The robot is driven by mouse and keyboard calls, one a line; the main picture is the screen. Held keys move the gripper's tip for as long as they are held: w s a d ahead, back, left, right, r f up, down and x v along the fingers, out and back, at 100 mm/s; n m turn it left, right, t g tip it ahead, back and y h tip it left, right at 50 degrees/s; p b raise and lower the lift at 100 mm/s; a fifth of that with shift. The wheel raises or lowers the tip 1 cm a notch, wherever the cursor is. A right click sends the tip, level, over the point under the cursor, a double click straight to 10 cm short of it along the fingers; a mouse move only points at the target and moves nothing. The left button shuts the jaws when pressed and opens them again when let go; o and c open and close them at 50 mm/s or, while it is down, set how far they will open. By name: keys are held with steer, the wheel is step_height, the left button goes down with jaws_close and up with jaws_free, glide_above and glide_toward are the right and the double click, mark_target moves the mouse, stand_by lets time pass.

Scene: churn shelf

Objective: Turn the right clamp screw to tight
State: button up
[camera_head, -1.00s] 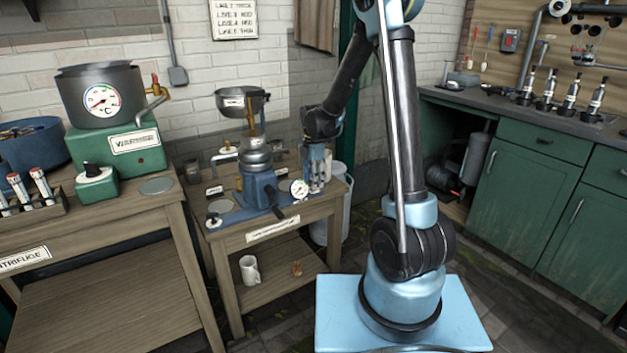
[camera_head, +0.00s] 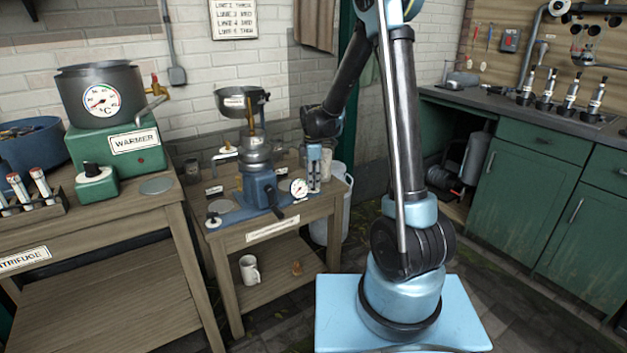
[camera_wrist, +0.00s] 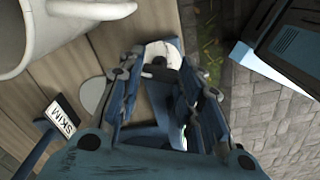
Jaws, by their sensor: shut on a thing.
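The separator's blue base (camera_head: 240,213) stands on the wooden table with a clamp at each front side. The left clamp screw (camera_head: 213,220) shows a black grip on a white disc. My gripper (camera_head: 314,187) points down at the base's right end, just right of the round gauge (camera_head: 299,188). In the wrist view my gripper (camera_wrist: 163,75) has its fingers on both sides of the right clamp screw (camera_wrist: 160,71), a dark grip over a white disc (camera_wrist: 157,49). The fingers hide part of it, and its exact setting cannot be read.
A dark crank (camera_head: 275,200) hangs at the separator's front. A metal bowl (camera_head: 241,103) sits on top. A mug (camera_head: 249,270) stands on the lower shelf.

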steer(key=m, duration=0.7)
steer(key=shift+w+a, duration=0.15)
steer(key=shift+w, duration=0.05)
steer(key=m, duration=0.5)
steer(key=shift+s+m, duration=0.1)
steer(key=shift+m, duration=0.3)
steer(key=shift+d, duration=0.2)
steer(key=o, duration=1.1)
steer(key=shift+c, duration=0.2)
steer(key=shift+a+r, duration=0.1)
steer(key=shift+r, duration=3.8)
